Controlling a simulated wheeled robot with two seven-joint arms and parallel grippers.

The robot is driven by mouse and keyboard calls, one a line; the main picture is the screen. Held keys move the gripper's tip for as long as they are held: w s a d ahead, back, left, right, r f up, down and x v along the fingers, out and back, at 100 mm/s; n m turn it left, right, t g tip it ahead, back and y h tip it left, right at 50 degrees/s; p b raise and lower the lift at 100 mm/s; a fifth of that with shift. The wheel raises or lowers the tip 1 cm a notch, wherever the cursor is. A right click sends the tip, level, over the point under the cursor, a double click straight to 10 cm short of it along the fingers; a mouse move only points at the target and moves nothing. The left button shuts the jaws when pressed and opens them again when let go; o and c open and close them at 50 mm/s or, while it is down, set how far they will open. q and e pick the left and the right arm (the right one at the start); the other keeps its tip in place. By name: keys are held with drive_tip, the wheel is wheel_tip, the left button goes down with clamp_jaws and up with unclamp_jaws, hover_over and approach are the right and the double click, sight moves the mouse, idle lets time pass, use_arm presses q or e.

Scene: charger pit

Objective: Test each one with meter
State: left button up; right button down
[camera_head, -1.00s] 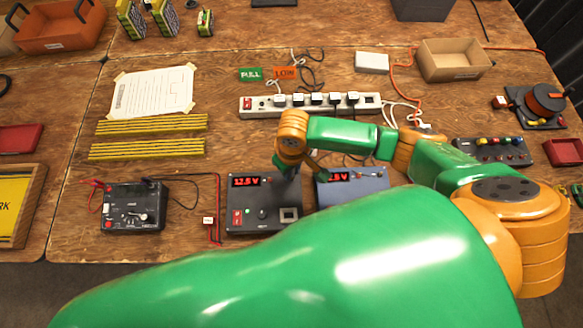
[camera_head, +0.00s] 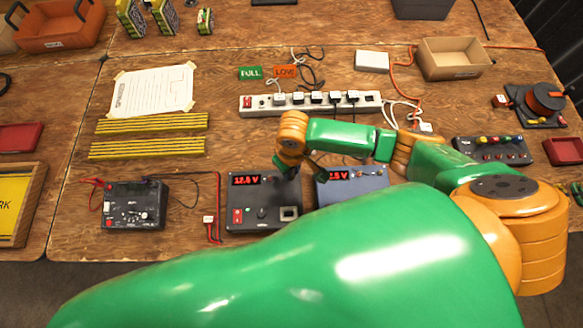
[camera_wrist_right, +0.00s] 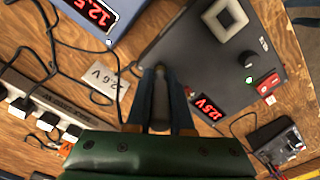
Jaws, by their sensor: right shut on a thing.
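My right gripper (camera_head: 288,164) is over the top right part of a dark charger box (camera_head: 262,218) with a red voltage display. In the right wrist view my right gripper (camera_wrist_right: 160,103) is shut on a grey rounded piece (camera_wrist_right: 160,85) by the box's edge. I cannot tell whether it is fixed to the box. A blue charger box (camera_head: 352,184) with a red display stands to the right, partly behind my arm. A black meter (camera_head: 134,207) with a dial and red and black leads stands at the left. My left gripper is not in view.
A white power strip (camera_head: 305,103) with several plugs lies behind the boxes. Green FULL (camera_head: 250,73) and orange LOW (camera_head: 284,72) tags lie farther back. Yellow rulers (camera_head: 150,135) and a paper sheet (camera_head: 150,91) lie at left. Several battery packs (camera_head: 165,17) stand at the back.

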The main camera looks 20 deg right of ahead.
drive_tip(key=shift+f, duration=0.3)
idle(0.7)
drive_tip(key=shift+c, duration=2)
unclamp_jaws()
